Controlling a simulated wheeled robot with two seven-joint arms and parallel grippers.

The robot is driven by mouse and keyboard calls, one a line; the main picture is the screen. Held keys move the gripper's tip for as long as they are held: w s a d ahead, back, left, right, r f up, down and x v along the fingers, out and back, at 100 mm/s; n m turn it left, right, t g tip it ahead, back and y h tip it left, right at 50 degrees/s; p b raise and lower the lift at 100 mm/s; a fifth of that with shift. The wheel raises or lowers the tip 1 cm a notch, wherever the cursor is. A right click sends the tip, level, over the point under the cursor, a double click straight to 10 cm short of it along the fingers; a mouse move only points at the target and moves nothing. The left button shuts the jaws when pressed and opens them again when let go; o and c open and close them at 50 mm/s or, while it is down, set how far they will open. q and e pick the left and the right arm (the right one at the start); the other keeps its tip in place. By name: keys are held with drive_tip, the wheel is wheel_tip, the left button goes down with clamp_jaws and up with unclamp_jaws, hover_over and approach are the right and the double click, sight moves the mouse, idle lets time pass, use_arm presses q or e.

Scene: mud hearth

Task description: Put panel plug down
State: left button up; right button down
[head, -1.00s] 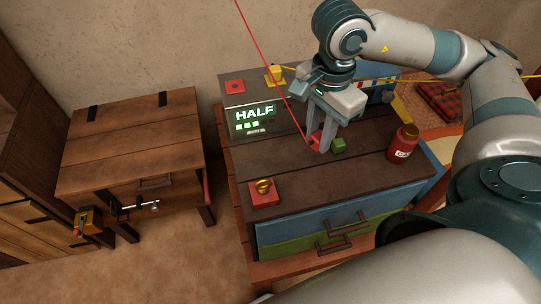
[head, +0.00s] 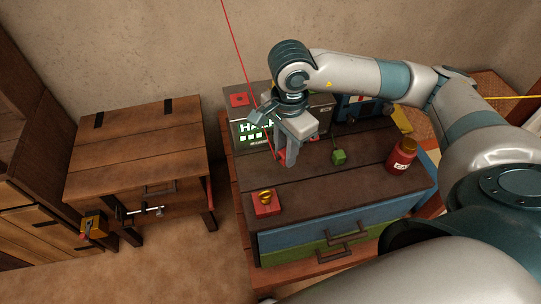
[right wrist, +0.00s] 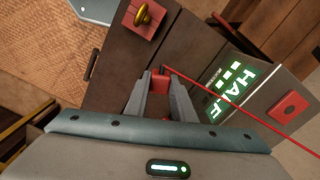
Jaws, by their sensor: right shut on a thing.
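My right gripper (head: 286,162) is low over the dark top of the chest of drawers (head: 310,185). It is shut on the red panel plug (right wrist: 161,82), which shows between the fingertips in the right wrist view. A red cable (head: 248,85) runs from the plug up and out of the head view. In the head view the fingers mostly hide the plug, and I cannot tell whether it touches the wood. My left gripper is not in view.
A red block with a brass knob (head: 266,203) is at the front left of the top. A green cube (head: 339,157) and a red jar (head: 401,155) are to the right. Behind stands a panel with a lit HALF display (head: 252,133) and a red square (head: 239,99).

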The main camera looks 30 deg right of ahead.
sight(271, 172)
drive_tip(key=w+a+f, duration=0.1)
drive_tip(key=w+a+f+p, duration=0.1)
drive_tip(key=w, duration=0.1)
drive_tip(key=shift+a+f, duration=0.15)
drive_tip(key=shift+a, duration=0.05)
drive_tip(key=shift+f+p, duration=0.55)
wheel_tip(271, 172, down, 3)
drive_tip(key=shift+r+p, duration=0.2)
drive_tip(key=shift+p, duration=0.35)
drive_tip(key=shift+f, duration=0.15)
drive_tip(key=shift+f+b, duration=0.25)
drive_tip(key=shift+b, duration=0.25)
drive_tip(key=shift+f+b, duration=0.35)
drive_tip(key=shift+b, duration=0.15)
